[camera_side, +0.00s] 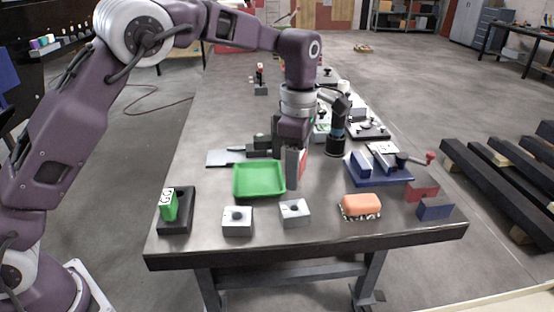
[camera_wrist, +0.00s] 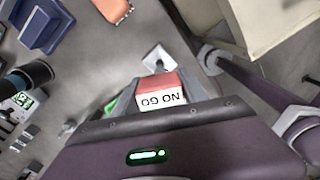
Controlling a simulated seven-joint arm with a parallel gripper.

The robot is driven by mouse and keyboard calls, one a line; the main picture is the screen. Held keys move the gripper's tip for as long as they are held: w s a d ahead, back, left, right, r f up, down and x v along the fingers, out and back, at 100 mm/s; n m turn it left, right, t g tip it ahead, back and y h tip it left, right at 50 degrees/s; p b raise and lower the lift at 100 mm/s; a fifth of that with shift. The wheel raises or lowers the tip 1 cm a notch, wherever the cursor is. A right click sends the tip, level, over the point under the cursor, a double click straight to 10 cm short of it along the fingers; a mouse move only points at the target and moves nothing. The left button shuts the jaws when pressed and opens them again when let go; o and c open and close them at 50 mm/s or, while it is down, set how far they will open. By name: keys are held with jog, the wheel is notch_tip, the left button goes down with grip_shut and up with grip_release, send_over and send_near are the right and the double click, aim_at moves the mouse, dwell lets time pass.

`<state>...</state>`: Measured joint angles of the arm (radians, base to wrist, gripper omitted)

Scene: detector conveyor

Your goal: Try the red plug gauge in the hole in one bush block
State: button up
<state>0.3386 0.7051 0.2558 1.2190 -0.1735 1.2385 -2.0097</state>
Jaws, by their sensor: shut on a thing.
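My gripper (camera_side: 293,174) is above the bench, shut on the red plug gauge (camera_side: 301,167). In the wrist view the red gauge (camera_wrist: 157,84) sits between the fingers with its white NO GO label facing the camera. One grey bush block (camera_side: 295,213) with a dark hole is lower and nearer the front edge than the gauge; the gauge is apart from it. A bush block also shows beyond the gauge in the wrist view (camera_wrist: 157,57). A second bush block (camera_side: 237,222) stands to its left. The gauge's lower end is partly hidden by my gripper.
A green tray (camera_side: 258,181) lies just left of my gripper. A green gauge (camera_side: 169,205) stands in a black holder (camera_side: 177,222). An orange block (camera_side: 361,206), a blue vise (camera_side: 380,170), and red (camera_side: 421,191) and blue (camera_side: 435,209) blocks are to the right.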

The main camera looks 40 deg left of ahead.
jog(key=shift+f, duration=2.4)
jog(key=shift+f, duration=0.6)
jog(key=shift+r, duration=0.8)
jog(key=shift+f, duration=0.75)
jog(key=shift+r, duration=0.75)
jog(key=shift+f, duration=0.9)
